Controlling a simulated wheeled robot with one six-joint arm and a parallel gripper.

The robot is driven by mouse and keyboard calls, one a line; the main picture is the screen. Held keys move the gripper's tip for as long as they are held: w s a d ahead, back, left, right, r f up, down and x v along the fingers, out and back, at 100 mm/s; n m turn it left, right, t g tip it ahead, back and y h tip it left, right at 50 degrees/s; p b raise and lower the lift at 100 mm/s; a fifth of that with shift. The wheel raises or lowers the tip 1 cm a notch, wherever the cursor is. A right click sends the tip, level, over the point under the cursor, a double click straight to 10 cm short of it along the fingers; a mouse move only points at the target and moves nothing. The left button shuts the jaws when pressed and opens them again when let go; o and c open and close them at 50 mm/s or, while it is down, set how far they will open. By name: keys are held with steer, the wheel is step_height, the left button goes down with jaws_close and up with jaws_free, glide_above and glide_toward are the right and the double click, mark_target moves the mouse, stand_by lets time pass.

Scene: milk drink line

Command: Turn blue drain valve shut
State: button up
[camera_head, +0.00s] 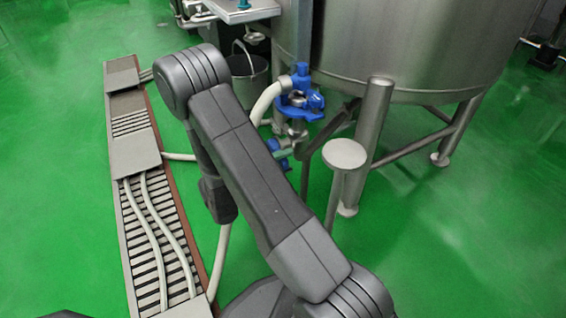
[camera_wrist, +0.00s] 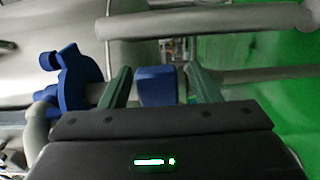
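In the wrist view a blue block-shaped handle (camera_wrist: 155,87), likely the drain valve's, shows between the two green fingers of my gripper (camera_wrist: 160,86). A narrow gap shows on each side of it, so the fingers look open and apart from it. A larger blue fitting (camera_wrist: 73,80) is just left of the left finger. In the head view the large blue fitting (camera_head: 300,92) is on the pipe beside the steel tank, with a smaller blue part (camera_head: 275,147) below it. My arm hides most of my gripper there.
The steel tank (camera_head: 400,45) stands on legs at the right. A round-topped steel post (camera_head: 344,154) is close to the valve. A bucket (camera_head: 249,75) stands behind it. A pale hose (camera_head: 268,100) runs from the fitting. A floor drain channel (camera_head: 150,230) lies left; green floor at right is clear.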

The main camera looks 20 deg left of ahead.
steer(key=shift+s+a+r, duration=0.1)
steer(key=shift+s+a, duration=0.25)
steer(key=p+v, duration=0.3)
steer(key=v, duration=1)
steer(key=shift+p, duration=0.4)
steer(key=shift+w+d, duration=0.1)
steer(key=b+x, duration=0.4)
steer(key=x, duration=0.9)
steer(key=shift+w+d, duration=0.25)
steer(key=shift+a, duration=0.1)
